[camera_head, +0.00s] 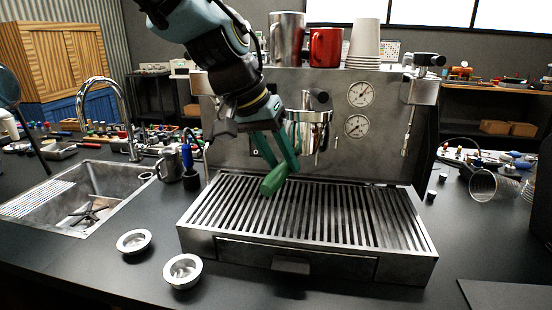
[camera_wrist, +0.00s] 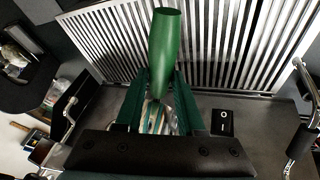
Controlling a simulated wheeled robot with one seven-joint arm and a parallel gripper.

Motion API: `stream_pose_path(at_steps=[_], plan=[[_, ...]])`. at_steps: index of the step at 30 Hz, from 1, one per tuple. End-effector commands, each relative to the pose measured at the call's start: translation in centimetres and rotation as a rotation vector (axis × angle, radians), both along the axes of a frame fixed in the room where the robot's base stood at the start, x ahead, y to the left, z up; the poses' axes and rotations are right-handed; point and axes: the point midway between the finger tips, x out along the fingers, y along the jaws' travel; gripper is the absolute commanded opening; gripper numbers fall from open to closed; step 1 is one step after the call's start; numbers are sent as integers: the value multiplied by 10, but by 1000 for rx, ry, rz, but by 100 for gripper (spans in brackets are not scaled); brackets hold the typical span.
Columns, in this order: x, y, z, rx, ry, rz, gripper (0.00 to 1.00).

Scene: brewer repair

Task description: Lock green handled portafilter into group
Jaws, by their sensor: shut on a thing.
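The green handled portafilter shows in the head view by its green handle (camera_head: 273,182), which points down toward the viewer over the drip grate. In the wrist view the handle (camera_wrist: 166,45) sticks out beyond the fingers. My gripper (camera_head: 284,160) comes down from the upper left and is shut on the portafilter close to the handle's base; the fingers also show in the wrist view (camera_wrist: 160,98). The chrome group (camera_head: 308,128) is on the machine's front, just right of my fingers. My fingers hide the portafilter's head, so I cannot tell how it sits against the group.
The slatted drip tray (camera_head: 372,215) lies below. Steel (camera_head: 287,38) and red (camera_head: 325,47) mugs and paper cups (camera_head: 364,38) stand on the machine. Two small metal baskets (camera_head: 134,242) (camera_head: 183,271) lie on the front counter. A sink (camera_head: 75,190) is at left.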

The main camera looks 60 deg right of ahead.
Motion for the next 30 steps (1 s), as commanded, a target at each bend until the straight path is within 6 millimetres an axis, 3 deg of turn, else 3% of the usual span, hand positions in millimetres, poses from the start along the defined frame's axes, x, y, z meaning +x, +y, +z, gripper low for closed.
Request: stream_pose_path(at_steps=[22,30], plan=[[-29,-3,1,-4,-1,269,0],[-31,-4,2,-3,1,317,0]])
